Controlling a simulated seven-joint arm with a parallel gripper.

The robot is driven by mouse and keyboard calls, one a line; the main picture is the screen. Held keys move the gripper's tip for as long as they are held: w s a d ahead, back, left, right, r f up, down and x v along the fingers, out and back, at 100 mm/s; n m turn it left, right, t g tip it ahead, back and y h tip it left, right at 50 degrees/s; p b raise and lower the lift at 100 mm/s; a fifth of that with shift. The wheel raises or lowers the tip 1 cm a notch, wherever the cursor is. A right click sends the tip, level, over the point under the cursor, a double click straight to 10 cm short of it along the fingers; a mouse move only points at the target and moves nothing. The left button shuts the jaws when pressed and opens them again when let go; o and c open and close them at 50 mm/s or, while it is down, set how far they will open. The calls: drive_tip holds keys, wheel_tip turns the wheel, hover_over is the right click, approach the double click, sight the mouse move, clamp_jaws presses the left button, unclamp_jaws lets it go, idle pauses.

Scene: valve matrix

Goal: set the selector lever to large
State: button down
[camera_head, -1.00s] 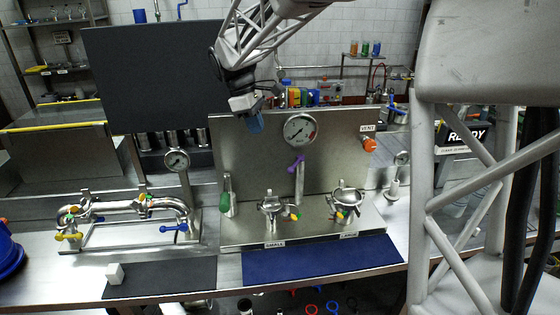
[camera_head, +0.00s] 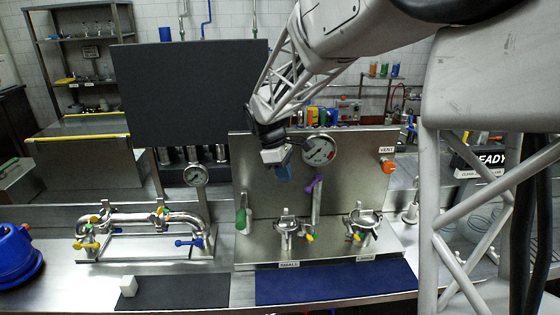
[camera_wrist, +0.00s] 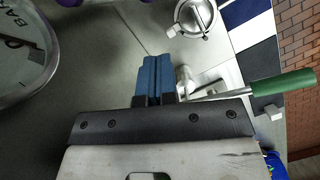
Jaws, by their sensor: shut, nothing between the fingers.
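A purple-handled lever (camera_head: 314,184), which looks like the selector, sits on a vertical pipe in front of the steel panel (camera_head: 345,210). The pipe stands between the SMALL label (camera_head: 289,264) and the LARGE label (camera_head: 366,258). A purple piece (camera_wrist: 70,2) shows at the top edge of the wrist view. My gripper (camera_head: 283,173) has its blue fingers together and empty, left of the purple handle and apart from it. The fingers (camera_wrist: 153,62) also show in the wrist view.
A round gauge (camera_head: 319,151) is right above the purple handle. A green-handled lever (camera_head: 241,219) is at the panel's left; its handle (camera_wrist: 283,82) is right of the fingers in the wrist view. Two round clamped ports (camera_head: 287,227) (camera_head: 362,222) stand below.

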sight(313, 184)
drive_tip(key=shift+s+d+f, duration=0.2)
drive_tip(key=shift+s+d, duration=0.1)
drive_tip(key=shift+d, duration=0.3)
drive_tip(key=shift+s+d+f, duration=0.25)
drive_tip(key=shift+d, duration=0.4)
drive_tip(key=shift+s+d+f, duration=0.2)
drive_tip(key=shift+s+d, duration=0.1)
drive_tip(key=shift+d, duration=0.3)
